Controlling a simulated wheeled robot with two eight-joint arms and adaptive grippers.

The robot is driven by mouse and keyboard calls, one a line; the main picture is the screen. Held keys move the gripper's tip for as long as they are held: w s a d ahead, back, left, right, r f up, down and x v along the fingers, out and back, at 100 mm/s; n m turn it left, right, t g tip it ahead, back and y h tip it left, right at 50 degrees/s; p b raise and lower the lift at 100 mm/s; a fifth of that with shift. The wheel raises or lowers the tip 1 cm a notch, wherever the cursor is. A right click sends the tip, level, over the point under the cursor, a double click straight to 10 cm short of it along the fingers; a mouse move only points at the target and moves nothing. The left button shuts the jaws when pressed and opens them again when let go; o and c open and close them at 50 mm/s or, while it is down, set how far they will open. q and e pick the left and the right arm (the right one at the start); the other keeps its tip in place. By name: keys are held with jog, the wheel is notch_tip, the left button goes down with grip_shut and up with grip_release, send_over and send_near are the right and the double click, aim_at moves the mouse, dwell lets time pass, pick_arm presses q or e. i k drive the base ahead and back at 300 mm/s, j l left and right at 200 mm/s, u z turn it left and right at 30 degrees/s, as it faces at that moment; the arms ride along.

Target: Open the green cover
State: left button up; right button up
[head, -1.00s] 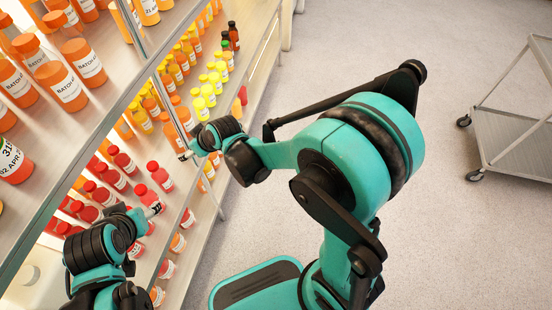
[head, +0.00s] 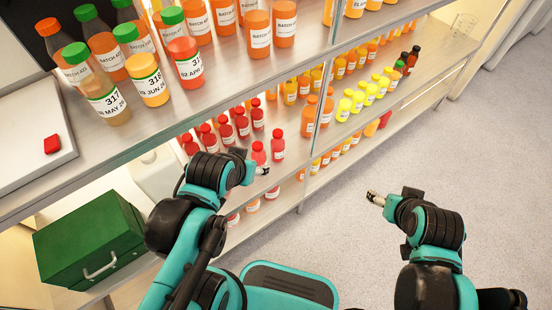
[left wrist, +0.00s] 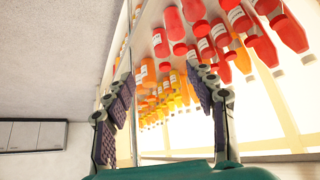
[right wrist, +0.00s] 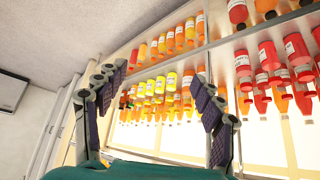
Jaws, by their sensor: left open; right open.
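A green box with a closed green lid and a light handle on its front, the green cover (head: 85,228), sits at the lower left of the head view, on the lower shelf level. My left gripper (head: 264,171) is in front of the shelf, right of the box and near the red bottles; it is open and empty, and its spread fingers show in the left wrist view (left wrist: 165,110). My right gripper (head: 374,197) is farther right, over the open floor; it is open and empty, and its fingers show in the right wrist view (right wrist: 155,115). Neither gripper touches the box.
Green-capped and orange bottles (head: 150,88) stand on the upper shelf (head: 200,112) above the box. Red bottles (head: 258,153) and yellow bottles (head: 345,105) fill the middle level. A white device with a red button (head: 52,144) is at the left. The floor (head: 345,245) at right is clear.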

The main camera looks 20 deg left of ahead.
aim_at(79, 244)
jog(key=u, duration=2.95)
jog(key=k+l, duration=0.1)
jog(key=k, duration=0.3)
jog(key=k+l, duration=0.1)
jog(key=k, duration=0.35)
